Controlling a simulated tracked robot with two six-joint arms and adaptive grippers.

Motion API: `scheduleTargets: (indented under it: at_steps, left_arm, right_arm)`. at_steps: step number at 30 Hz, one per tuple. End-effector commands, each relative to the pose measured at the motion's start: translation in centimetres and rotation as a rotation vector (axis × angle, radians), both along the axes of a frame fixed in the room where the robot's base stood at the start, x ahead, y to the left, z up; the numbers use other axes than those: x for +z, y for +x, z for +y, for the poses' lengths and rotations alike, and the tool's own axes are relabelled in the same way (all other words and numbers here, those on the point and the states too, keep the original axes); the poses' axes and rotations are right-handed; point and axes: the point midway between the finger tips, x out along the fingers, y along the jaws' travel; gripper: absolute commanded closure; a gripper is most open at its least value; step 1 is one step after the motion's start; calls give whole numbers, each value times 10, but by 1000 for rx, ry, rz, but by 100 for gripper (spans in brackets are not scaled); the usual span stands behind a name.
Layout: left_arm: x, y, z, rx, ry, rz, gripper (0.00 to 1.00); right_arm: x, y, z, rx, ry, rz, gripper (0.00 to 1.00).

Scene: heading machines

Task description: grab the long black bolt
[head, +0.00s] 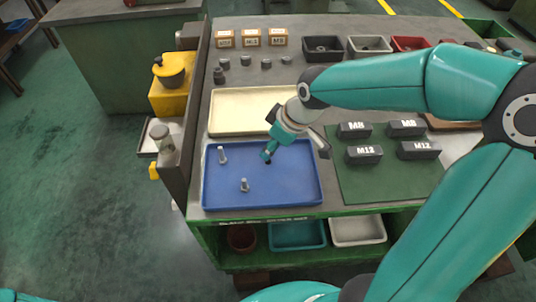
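My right gripper (296,154) reaches in from the right over the blue tray (310,198). Its two fingers look spread apart, one over the middle of the tray and one near the tray's right side. A small dark spot shows at the tip of the left finger; I cannot tell whether it is a black bolt or the fingertip. Two silver bolts stand in the tray, one at the back left (222,155) and one nearer the front (244,185). No long black bolt can be made out clearly. My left gripper is not in view.
A cream tray (235,110) lies behind the blue one. A green mat (350,185) with several dark labelled blocks is to the right. Small dark parts (245,61), labelled boxes (250,38) and bins (322,48) stand at the back. A raised edge (190,150) bounds the left.

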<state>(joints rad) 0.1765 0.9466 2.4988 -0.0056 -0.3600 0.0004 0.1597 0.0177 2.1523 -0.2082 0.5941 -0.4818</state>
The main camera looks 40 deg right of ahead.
Motion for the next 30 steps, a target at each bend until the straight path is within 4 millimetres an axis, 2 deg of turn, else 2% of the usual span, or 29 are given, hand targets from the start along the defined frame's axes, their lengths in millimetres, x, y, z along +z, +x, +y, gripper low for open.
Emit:
scheduleTargets:
  at_steps: [7, 12, 20, 27, 30]
  left_arm:
    - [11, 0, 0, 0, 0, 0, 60]
    - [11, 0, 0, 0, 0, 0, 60]
    - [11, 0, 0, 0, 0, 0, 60]
    - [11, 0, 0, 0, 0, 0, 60]
    - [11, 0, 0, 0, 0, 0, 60]
  right_arm:
    - [-26, 12, 6, 1, 2, 7, 61]
    - [-44, 18, 8, 0, 1, 5, 61]
    - [-46, 19, 8, -1, 1, 1, 61]
    - [-45, 19, 8, -1, 1, 1, 100]
    - [-45, 19, 8, -1, 1, 1, 100]
